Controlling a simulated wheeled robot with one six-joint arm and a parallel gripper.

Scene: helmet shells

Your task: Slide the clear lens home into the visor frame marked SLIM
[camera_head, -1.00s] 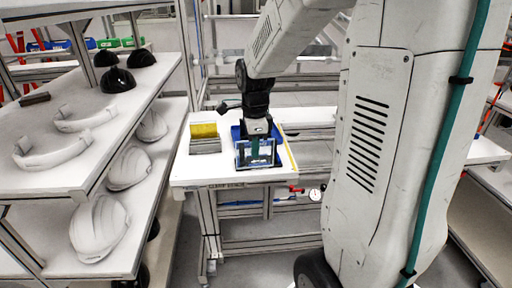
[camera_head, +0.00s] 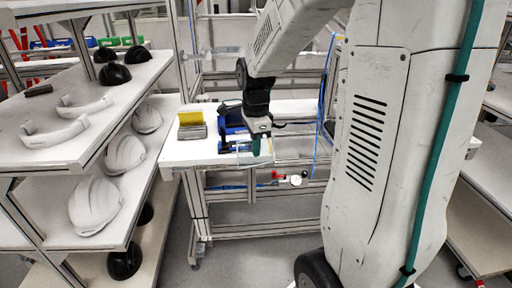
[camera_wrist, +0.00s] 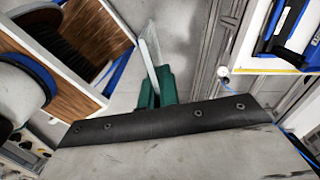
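My gripper (camera_head: 257,147) has green fingers, which also show in the wrist view (camera_wrist: 155,88). They are shut on a thin clear lens (camera_wrist: 150,45), seen nearly edge-on there. In the head view the lens (camera_head: 245,156) is a faint see-through sheet hanging at the table's front edge. Two white curved pieces that look like visor frames lie on the left shelf, one nearer (camera_head: 52,135) and one farther (camera_head: 85,106). They are well apart from my gripper. No SLIM marking is readable.
The white table (camera_head: 180,153) holds a blue tray (camera_head: 226,125) and a yellow-and-grey stack (camera_head: 192,126). The left shelving (camera_head: 75,153) carries black domes (camera_head: 114,76) and, below, white helmet shells (camera_head: 96,205). Floor (camera_head: 232,268) is open before the table.

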